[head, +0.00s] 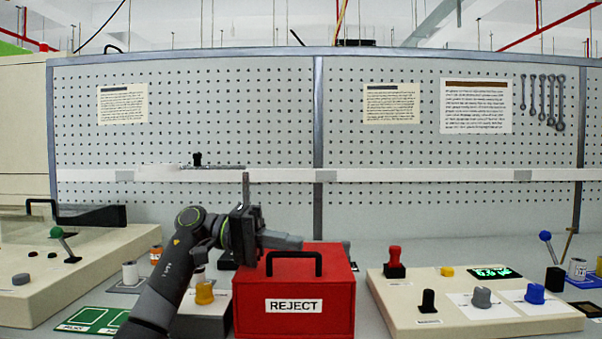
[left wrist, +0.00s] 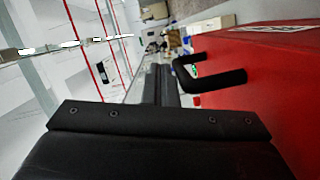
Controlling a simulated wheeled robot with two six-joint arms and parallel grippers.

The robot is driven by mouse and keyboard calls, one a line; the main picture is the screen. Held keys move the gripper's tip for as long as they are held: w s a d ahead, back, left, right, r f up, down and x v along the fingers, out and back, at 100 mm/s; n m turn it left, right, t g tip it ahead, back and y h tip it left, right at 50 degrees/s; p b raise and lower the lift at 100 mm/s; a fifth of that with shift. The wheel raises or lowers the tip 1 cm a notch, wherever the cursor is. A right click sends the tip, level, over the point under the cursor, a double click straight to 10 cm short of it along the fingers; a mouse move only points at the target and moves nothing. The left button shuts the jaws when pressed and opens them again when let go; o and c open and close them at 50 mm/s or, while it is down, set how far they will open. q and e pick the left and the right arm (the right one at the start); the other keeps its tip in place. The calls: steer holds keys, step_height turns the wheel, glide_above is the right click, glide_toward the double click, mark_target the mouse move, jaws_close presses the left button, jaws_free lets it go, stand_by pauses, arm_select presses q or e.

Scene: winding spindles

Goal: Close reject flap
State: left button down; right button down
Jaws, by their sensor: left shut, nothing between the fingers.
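The red reject box (head: 340,290) stands on the bench with a white "REJECT" label on its front. A black handle (head: 293,256) rises from its top, and the top looks flat and lowered. My left gripper (head: 290,241) is shut and empty, just above and behind the handle, pointing right. In the left wrist view, the shut black gripper (left wrist: 160,90) has the handle (left wrist: 208,75) and the box's red surface (left wrist: 275,70) to its right. I cannot tell whether the fingers touch the box. My right gripper is not in view.
To the right is a beige control panel (head: 405,307) with a red knob (head: 395,258), a blue knob (head: 535,292) and a small display. At left stands a beige machine (head: 20,270) with a green-knobbed lever (head: 58,233). A pegboard wall (head: 220,120) closes off the back.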

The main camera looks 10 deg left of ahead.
arm_select(q)
steer(key=shift+a+f, duration=0.15)
stand_by(0.3)
